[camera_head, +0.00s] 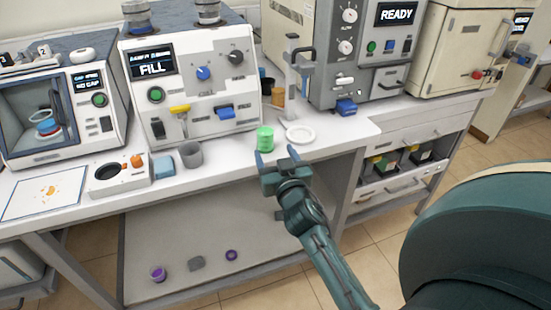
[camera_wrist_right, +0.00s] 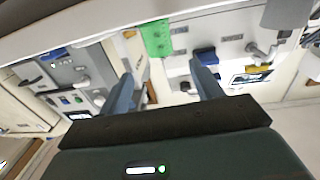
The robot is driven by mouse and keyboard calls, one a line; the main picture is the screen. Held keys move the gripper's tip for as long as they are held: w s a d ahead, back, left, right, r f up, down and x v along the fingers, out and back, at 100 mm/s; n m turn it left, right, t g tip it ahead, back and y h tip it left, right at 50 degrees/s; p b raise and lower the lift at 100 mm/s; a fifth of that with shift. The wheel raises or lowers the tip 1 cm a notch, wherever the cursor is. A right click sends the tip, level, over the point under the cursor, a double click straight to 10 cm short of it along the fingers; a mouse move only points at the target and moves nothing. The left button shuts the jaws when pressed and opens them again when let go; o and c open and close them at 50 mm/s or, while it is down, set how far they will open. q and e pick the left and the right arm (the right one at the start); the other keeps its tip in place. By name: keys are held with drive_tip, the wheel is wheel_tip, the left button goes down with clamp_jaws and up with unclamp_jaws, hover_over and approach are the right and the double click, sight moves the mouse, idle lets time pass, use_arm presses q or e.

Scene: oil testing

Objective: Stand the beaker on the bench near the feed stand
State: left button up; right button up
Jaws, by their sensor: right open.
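A green ridged cylinder that looks like the beaker (camera_head: 265,139) stands upright on the bench (camera_head: 228,157) near its front edge. The feed stand (camera_head: 294,85), a grey upright with a white round base (camera_head: 300,134), is just right of and behind it. My right gripper (camera_head: 276,160) is open and empty at the front edge of the bench, just in front of the beaker and apart from it. In the right wrist view the beaker (camera_wrist_right: 157,38) shows beyond and between the spread fingers (camera_wrist_right: 165,82). My left gripper is not in view.
A grey cup (camera_head: 190,154) and a blue block (camera_head: 164,167) stand left of the beaker. The FILL machine (camera_head: 190,85) is behind; the READY machine (camera_head: 360,50) is at right. A low shelf (camera_head: 200,235) holds several small items. Bare bench lies right of the white base.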

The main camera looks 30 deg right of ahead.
use_arm(q)
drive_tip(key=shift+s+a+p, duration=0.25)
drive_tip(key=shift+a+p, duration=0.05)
drive_tip(key=shift+p, duration=0.4)
use_arm(e)
drive_tip(key=s+a+f+n+g+y, duration=0.3)
drive_tip(key=s+a+f+y, duration=0.1)
drive_tip(key=s+a+f, duration=0.4)
drive_tip(key=s+a+f+n+g+y, duration=0.3)
drive_tip(key=s+a+f, duration=0.5)
drive_tip(key=s, duration=0.5)
drive_tip(key=shift+s+a+f+g+y, duration=0.15)
drive_tip(key=shift+s+a+g+y, duration=0.15)
drive_tip(key=shift+a+y, duration=0.45)
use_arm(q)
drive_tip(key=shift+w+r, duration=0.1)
use_arm(e)
drive_tip(key=shift+d, duration=0.1)
drive_tip(key=shift+c, duration=0.4)
